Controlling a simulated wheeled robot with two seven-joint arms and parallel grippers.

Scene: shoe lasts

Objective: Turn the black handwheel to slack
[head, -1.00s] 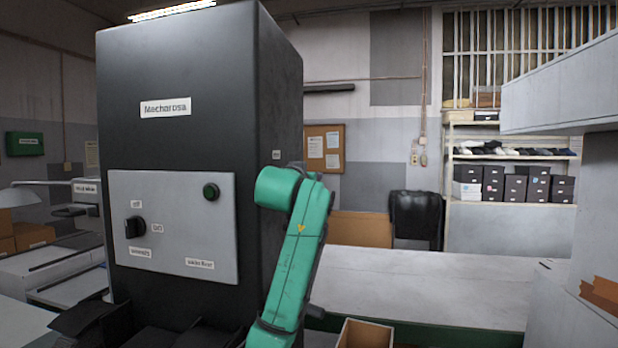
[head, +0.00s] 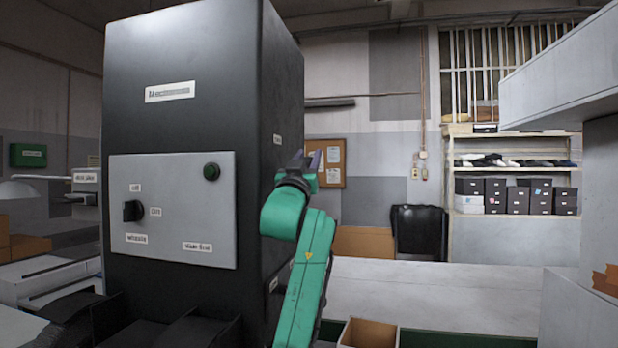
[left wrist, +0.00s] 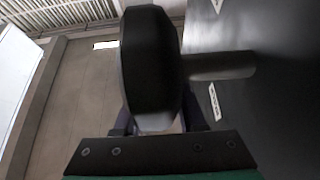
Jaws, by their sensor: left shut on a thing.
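The black handwheel (left wrist: 150,62) is large and close in the left wrist view, seen edge-on. Its shaft (left wrist: 222,66) runs right to the dark side of the machine. My left gripper (left wrist: 157,120) has its fingers on both sides of the wheel's near rim and is shut on it. In the head view my left gripper (head: 307,160) is beside the right side of the tall black machine (head: 180,60). I cannot make out the wheel there. My right gripper is not in view.
The machine's grey front panel (head: 172,240) has a black knob (head: 132,211) and a green button (head: 211,172). A pale table (head: 430,290) and an open cardboard box (head: 368,335) are to the right. Shelves (head: 515,182) with shoes and boxes stand at the back.

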